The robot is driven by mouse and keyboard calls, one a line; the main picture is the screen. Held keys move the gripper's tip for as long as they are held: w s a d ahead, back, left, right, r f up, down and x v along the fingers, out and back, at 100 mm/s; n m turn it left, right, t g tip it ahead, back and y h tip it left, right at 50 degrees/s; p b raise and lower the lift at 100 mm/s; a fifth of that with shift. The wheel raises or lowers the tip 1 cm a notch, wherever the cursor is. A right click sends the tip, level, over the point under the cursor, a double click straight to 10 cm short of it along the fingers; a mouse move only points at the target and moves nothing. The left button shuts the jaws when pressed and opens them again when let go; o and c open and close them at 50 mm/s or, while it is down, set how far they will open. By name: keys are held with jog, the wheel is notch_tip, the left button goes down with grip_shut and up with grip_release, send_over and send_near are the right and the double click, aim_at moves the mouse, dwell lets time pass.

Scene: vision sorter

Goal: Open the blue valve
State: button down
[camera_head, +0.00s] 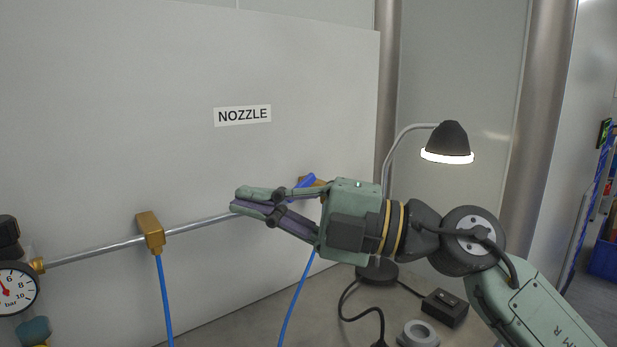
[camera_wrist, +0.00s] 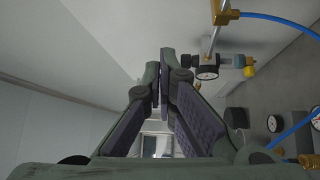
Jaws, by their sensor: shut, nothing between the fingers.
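The blue valve handle (camera_head: 306,181) shows in the head view just behind my gripper, beside a brass fitting (camera_head: 318,188); my gripper hides part of both. My gripper (camera_head: 236,199) points left in front of the pipe (camera_head: 195,226), its fingertips left of the blue handle. The fingers are together with nothing between them. In the wrist view my gripper (camera_wrist: 163,68) fills the middle. A brass piece (camera_wrist: 309,160) shows at its lower right edge. I cannot make out the blue handle in the wrist view.
A pressure gauge (camera_head: 14,288) is at the pipe's left end. A brass block (camera_head: 150,232) with a blue hose (camera_head: 164,300) sits along the pipe. A desk lamp (camera_head: 447,142) stands behind my arm. A black box (camera_head: 444,308) and a grey ring (camera_head: 418,334) lie on the table.

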jog(key=w+d+f+m+t+h, duration=0.1)
jog(key=w+d+m+t+h, duration=0.1)
jog(key=w+d+m+t, duration=0.55)
jog(key=w+d+f+m+t+h, duration=0.1)
jog(key=w+d+m+t+h, duration=0.3)
jog(key=m, duration=0.6)
jog(key=w+a+r+g+y+p, duration=0.2)
jog(key=w+a+r+p, duration=0.15)
jog(key=a, duration=0.25)
jog(key=shift+n+t, duration=0.25)
jog(key=shift+t, duration=0.1)
jog(key=shift+w+d+f+p, duration=0.2)
jog(key=shift+w+d+f, duration=0.15)
jog(key=shift+f, duration=0.3)
jog(key=shift+w+d+f+p, duration=0.2)
jog(key=shift+w+f, duration=0.1)
jog(key=shift+f, duration=0.35)
jog(key=shift+w+d+f+p, duration=0.2)
jog(key=shift+w+d+f, duration=0.15)
jog(key=shift+f, duration=0.3)
jog(key=shift+a+f, duration=0.1)
jog(key=shift+a, duration=0.1)
